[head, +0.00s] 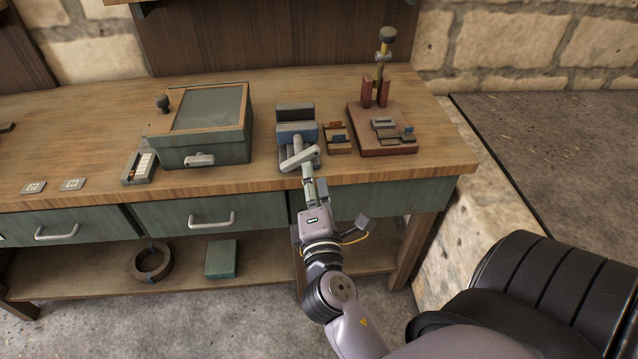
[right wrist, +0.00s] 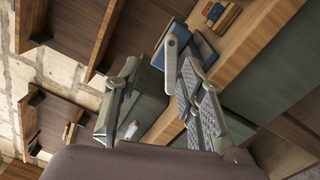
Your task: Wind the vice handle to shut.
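The vice (head: 296,130) stands near the front edge of the bench, with grey jaws and a blue body. Its pale grey handle (head: 300,158) is at the front, tilted, over the bench edge. My right gripper (head: 310,180) is just in front of and below the handle. In the right wrist view the two fingers (right wrist: 158,78) are spread apart with nothing gripped. The handle (right wrist: 171,50) shows beyond the fingertips, close to the right-hand finger; I cannot tell whether they touch. The blue vice body (right wrist: 203,46) is behind it. My left gripper is not in view.
A green box with a glass lid (head: 205,125) stands left of the vice. A small wooden holder (head: 338,138) and a red-based press (head: 385,140) stand to its right. Drawers with handles (head: 212,218) lie below the bench top.

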